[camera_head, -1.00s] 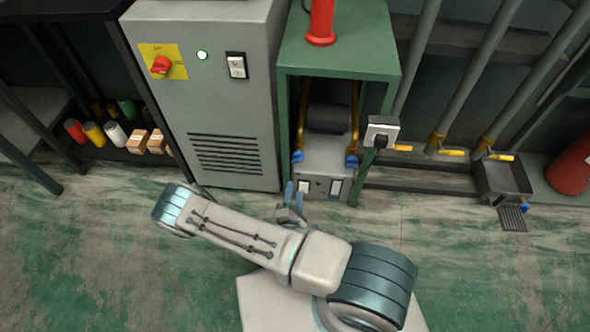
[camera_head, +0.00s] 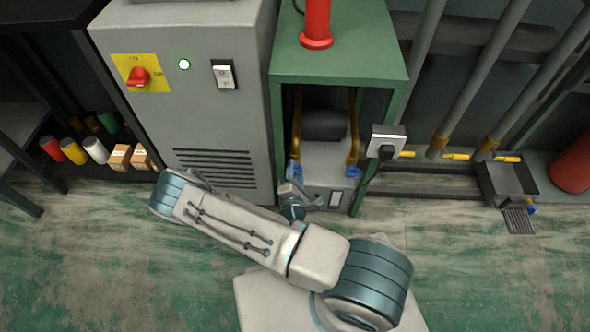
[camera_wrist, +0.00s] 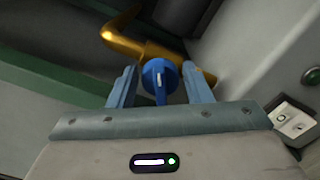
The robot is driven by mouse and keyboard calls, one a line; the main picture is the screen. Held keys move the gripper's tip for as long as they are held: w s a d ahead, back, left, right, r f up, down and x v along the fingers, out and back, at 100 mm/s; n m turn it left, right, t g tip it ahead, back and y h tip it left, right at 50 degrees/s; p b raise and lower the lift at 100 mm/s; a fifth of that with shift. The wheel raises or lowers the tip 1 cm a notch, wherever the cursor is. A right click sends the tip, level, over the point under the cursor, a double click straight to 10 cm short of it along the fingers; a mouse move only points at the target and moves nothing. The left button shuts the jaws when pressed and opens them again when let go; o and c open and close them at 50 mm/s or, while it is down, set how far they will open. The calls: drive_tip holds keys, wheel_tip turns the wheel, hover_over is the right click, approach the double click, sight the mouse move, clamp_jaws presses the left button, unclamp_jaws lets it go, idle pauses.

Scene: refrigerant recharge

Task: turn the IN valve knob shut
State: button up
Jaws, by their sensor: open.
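A blue valve knob (camera_wrist: 160,78) with a white mark sits on a brass-coloured pipe (camera_wrist: 138,45) in the wrist view. My gripper (camera_wrist: 161,82) is open, with one finger on each side of this knob; I cannot tell whether the fingers touch it. In the head view, my gripper (camera_head: 293,178) is at the left knob of the grey machine (camera_head: 325,160) and largely hides it. A second blue knob (camera_head: 352,171) is at the right pipe (camera_head: 352,135). No IN label can be read.
The machine stands inside a green frame (camera_head: 340,62), whose legs flank it closely. A grey cabinet (camera_head: 190,90) stands to the left. A grey box with a black knob (camera_head: 386,142) is on the frame's right leg. Open floor (camera_head: 470,270) lies at the right front.

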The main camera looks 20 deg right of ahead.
drive_tip(key=c, duration=0.7)
drive_tip(key=shift+r+n+p, duration=0.2)
drive_tip(key=shift+n+p, duration=0.1)
drive_tip(key=shift+p, duration=0.35)
drive_tip(key=shift+f+n+p, duration=0.1)
drive_tip(key=shift+n+p, duration=0.25)
drive_tip(key=shift+n, duration=0.15)
drive_tip(key=o, duration=0.7)
